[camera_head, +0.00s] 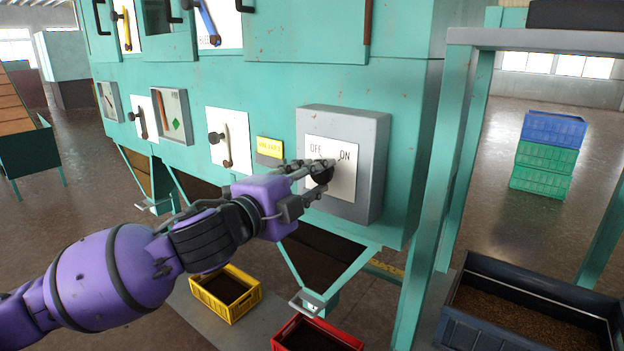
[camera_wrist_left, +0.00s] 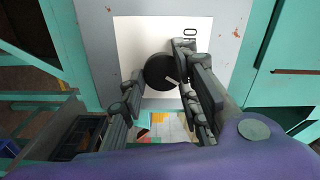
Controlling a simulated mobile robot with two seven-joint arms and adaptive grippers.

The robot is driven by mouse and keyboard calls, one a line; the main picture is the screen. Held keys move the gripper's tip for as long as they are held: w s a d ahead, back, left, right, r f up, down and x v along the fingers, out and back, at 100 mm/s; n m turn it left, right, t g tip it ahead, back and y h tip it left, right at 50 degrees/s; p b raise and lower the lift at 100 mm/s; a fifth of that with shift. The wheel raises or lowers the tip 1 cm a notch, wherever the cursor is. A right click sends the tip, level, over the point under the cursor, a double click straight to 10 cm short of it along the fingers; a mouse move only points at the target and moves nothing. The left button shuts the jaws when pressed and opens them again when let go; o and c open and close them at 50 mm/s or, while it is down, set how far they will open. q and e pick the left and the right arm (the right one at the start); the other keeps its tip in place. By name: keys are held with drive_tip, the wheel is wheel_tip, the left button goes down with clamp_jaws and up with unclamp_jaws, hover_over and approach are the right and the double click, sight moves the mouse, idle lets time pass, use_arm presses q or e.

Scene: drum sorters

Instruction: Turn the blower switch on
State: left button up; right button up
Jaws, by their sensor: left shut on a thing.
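The blower switch is a round black knob (camera_head: 322,174) on a white plate (camera_head: 345,182) with OFF on the left and ON on the right. The plate is on a grey box (camera_head: 372,150) fixed to the green machine. My left gripper (camera_head: 318,178) is shut on the knob and hides part of it. In the left wrist view the knob (camera_wrist_left: 158,72) sits between the fingers (camera_wrist_left: 160,68), with a short white mark near its edge. One finger partly covers the ON label. My right gripper is not in view.
A yellow crate (camera_head: 202,293) and a red crate (camera_head: 283,338) stand below the machine. A dark bin (camera_head: 485,268) of grain is at the lower right, beside a green frame post (camera_head: 437,180). Stacked blue and green crates (camera_head: 541,157) stand farther back.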

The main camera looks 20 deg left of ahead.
use_arm(q)
drive_tip(key=shift+f+m, duration=0.5)
drive_tip(key=shift+m, duration=0.7)
drive_tip(key=o, duration=0.9)
drive_tip(key=shift+w, duration=0.1)
drive_tip(key=shift+o, duration=0.6)
drive_tip(key=shift+w+r, duration=0.1)
drive_tip(key=shift+r, duration=0.1)
drive_tip(key=v, duration=0.7)
drive_tip(key=shift+s, duration=0.2)
drive_tip(key=shift+r, duration=0.1)
